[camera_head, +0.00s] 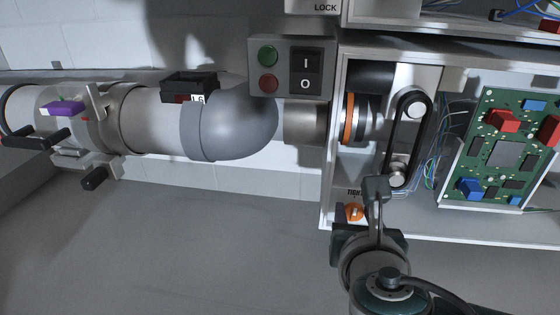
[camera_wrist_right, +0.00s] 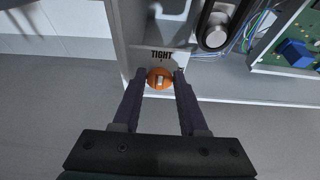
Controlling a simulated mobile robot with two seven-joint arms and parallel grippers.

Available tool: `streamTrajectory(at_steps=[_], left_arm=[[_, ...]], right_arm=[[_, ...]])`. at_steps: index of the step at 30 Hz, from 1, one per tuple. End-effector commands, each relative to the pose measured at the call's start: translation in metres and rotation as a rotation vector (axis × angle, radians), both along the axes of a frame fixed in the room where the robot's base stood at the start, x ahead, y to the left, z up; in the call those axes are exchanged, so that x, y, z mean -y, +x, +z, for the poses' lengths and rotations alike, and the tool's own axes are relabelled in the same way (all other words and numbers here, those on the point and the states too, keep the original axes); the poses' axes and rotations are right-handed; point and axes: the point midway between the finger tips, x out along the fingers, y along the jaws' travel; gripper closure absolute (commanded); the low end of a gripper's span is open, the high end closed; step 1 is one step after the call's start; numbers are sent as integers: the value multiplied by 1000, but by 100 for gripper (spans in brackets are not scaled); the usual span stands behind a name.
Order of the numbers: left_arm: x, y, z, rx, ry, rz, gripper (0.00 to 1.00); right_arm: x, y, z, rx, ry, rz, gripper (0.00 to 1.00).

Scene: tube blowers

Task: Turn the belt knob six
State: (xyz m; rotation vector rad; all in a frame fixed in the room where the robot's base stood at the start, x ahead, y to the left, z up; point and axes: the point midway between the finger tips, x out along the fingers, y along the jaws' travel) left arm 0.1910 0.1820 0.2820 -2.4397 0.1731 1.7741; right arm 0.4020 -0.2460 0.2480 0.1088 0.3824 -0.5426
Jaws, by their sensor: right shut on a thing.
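The belt knob (camera_wrist_right: 159,84) is a round orange knob with a pale upright bar across its face. It sits just below the black label "TIGHT" (camera_wrist_right: 162,54) at the lower corner of the open machine housing. In the head view the knob (camera_head: 353,212) shows in part, beside my right gripper (camera_head: 363,209). In the right wrist view the two dark purple fingers of that gripper (camera_wrist_right: 159,75) stand one on each side of the knob and are shut on it. My left gripper is in neither view.
Above the knob, a black belt (camera_head: 398,140) runs around two pulleys. A green circuit board (camera_head: 490,150) and loose wires lie to the right. A switch box (camera_head: 291,67) and a grey pipe elbow (camera_head: 235,125) are to the left. The lower left is clear.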

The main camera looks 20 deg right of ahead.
Motion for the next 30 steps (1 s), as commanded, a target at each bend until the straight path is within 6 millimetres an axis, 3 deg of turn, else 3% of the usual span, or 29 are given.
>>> streamTrajectory(at_steps=[8,17,30], left_arm=[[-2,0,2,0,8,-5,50],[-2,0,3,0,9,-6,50],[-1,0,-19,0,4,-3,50]], right_arm=[[1,-1,0,29,52,0,100],[4,-3,-2,142,236,1,100],[9,-7,-8,360,590,2,100]])
